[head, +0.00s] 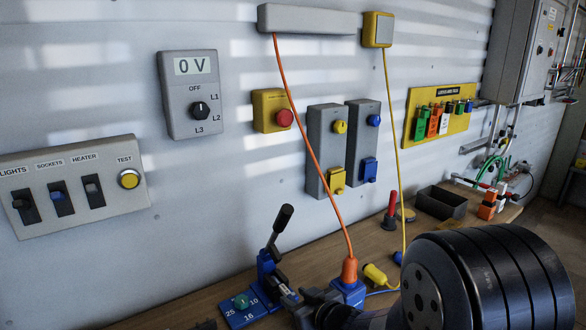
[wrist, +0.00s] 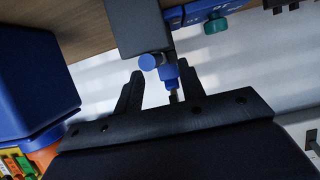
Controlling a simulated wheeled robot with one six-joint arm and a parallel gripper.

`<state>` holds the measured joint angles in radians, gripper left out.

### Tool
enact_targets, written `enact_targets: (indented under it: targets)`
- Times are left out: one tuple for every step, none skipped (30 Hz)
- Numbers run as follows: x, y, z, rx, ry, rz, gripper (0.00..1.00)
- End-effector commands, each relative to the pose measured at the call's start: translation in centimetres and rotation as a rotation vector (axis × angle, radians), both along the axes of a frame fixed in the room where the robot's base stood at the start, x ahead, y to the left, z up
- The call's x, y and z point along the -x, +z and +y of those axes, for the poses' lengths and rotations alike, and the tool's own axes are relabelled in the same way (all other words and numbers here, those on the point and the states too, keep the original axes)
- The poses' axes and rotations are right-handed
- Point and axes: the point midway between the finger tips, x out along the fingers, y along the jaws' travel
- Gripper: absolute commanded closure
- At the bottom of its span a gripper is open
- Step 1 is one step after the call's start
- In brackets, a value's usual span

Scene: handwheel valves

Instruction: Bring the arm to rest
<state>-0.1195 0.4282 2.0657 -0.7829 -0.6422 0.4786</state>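My gripper (head: 292,296) is low over the workbench at the bottom centre of the head view, beside a blue toggle clamp (head: 266,270) with a raised black handle (head: 283,218). In the wrist view the two dark fingers of my gripper (wrist: 160,70) stand apart. A small blue part with a dark tip (wrist: 169,76) shows between or beyond them, with a visible gap to the left finger. I cannot tell whether it touches the right finger. A large blue block (wrist: 35,75) is close on the left in the wrist view. My dark arm link fills the lower right of the head view.
An orange plug (head: 349,270) sits in a blue socket block (head: 347,292) right beside my gripper, its orange cable (head: 305,135) rising to the wall. A yellow connector (head: 374,274), a red-handled item (head: 391,212) and a black bin (head: 441,203) are on the bench (head: 325,258). Switch panels line the wall.

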Motion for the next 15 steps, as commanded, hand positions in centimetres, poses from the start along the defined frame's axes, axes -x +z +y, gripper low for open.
enact_targets:
  targets:
    - [-0.7, -0.5, 0.6, -0.001, 0.001, 0.002, 0.62]
    - [-1.1, -0.7, 0.9, 0.000, 0.003, 0.001, 0.62]
    - [-1.7, -1.0, 1.3, 0.000, 0.003, 0.001, 0.62]
    - [-2.0, -0.7, 1.4, 0.000, 0.001, 0.000, 0.62]
    - [-1.8, 0.3, 1.2, 0.000, -0.001, -0.002, 0.62]
    - [-1.8, 0.9, 1.2, 0.001, -0.001, -0.002, 0.62]
    - [-1.8, 1.3, 1.2, 0.001, -0.001, -0.002, 0.62]
    - [-1.8, 1.6, 1.2, 0.001, -0.001, -0.002, 0.62]
    - [-1.7, 2.1, 1.2, 0.001, -0.001, -0.001, 0.62]
    - [-1.7, 2.5, 1.1, 0.000, -0.001, 0.000, 0.62]
    - [-1.2, 2.0, 0.7, 0.001, -0.003, 0.001, 0.62]
    - [-0.4, 1.8, 0.2, 0.001, -0.003, 0.001, 0.62]
    - [0.1, 1.7, -0.2, 0.000, -0.004, 0.001, 0.62]
    - [0.6, 1.8, -0.5, 0.000, -0.004, 0.001, 0.62]
    - [1.3, 1.8, -1.0, 0.000, -0.003, 0.000, 0.62]
